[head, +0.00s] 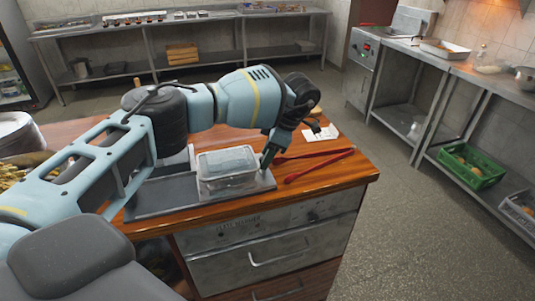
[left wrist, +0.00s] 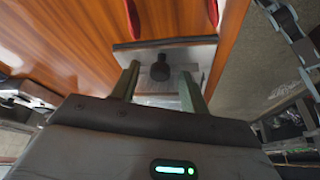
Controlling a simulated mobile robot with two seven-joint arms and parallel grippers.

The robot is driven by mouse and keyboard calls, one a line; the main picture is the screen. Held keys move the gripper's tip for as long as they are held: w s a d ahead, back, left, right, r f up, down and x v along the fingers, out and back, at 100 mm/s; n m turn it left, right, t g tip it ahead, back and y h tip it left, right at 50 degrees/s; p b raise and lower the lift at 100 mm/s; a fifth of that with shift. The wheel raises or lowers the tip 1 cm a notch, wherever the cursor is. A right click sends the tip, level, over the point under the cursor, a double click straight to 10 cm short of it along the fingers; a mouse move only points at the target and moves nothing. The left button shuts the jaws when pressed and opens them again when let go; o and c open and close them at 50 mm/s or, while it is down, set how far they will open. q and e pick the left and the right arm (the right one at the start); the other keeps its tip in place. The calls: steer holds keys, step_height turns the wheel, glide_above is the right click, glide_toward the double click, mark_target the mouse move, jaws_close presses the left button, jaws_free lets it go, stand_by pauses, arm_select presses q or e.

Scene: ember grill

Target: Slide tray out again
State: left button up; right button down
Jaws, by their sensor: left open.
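A flat dark grey tray (head: 160,197) lies on the wooden counter, with a clear lidded box (head: 228,178) at its right end. My left gripper (head: 268,160) reaches down at the tray's right end, beside the box. In the left wrist view my left gripper (left wrist: 160,72) is open, and a dark round knob (left wrist: 160,66) shows between its fingertips, in front of a grey plate (left wrist: 204,52). I cannot tell whether the fingers touch the knob. The arm hides part of the tray in the head view. My right gripper is not in view.
Red-handled tongs (head: 318,168) lie on the wooden counter (head: 345,178) right of the gripper, near a white paper (head: 322,133). Drawers (head: 265,250) are below the counter's front edge. Open floor (head: 420,220) lies to the right, before steel shelving with a green crate (head: 472,166).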

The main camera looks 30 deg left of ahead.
arm_select(q)
steer(key=v, duration=0.7)
steer(key=shift+d+r+b, duration=0.15)
steer(key=shift+r+b, duration=0.15)
steer(key=shift+b, duration=0.15)
steer(key=shift+f, duration=0.1)
